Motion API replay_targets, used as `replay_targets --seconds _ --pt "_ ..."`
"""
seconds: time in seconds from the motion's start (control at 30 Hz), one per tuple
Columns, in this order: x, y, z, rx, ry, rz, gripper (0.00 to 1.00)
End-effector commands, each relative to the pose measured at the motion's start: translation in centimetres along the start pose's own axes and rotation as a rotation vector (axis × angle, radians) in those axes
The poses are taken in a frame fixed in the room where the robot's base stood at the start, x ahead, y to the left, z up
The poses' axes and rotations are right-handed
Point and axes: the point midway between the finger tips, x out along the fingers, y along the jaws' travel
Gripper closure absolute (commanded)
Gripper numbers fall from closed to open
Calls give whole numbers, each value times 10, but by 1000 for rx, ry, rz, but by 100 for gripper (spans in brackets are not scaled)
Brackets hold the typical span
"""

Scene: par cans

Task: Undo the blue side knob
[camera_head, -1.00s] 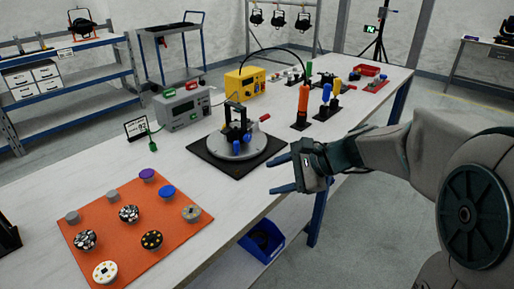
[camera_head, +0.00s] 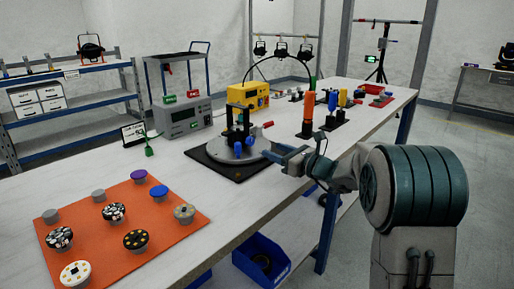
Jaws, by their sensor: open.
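A round grey plate (camera_head: 226,156) on a black base (camera_head: 222,171) carries a black upright fixture (camera_head: 231,131). A blue side knob (camera_head: 238,148) shows low on the front of this fixture, with another blue part (camera_head: 249,141) just right of it. My gripper (camera_head: 268,153) is open, its blue fingers pointing left at the right edge of the plate. It looks empty and apart from the knob; the exact gap is hard to tell. A red-tipped lever (camera_head: 267,125) sticks out behind my gripper.
An orange mat (camera_head: 122,226) with several round knobs lies at front left. A grey box (camera_head: 184,120) and a yellow box (camera_head: 247,95) stand behind the plate. An orange-handled tool (camera_head: 308,106) and other coloured-handle parts stand to the right. A blue bin (camera_head: 262,261) sits below.

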Motion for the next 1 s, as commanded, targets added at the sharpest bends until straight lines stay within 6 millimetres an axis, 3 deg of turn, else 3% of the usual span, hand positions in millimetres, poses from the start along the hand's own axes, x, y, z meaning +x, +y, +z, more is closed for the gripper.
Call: replay_targets --seconds 0.2,0.4,0.83,0.87,1.0 --pt "48 1 -2 -2 1 3 50" --pt "74 0 -2 -1 1 0 50" --pt "85 0 0 -1 2 -1 50" --pt "85 0 0 -1 2 -1 53" --pt "85 0 0 -1 2 0 92"
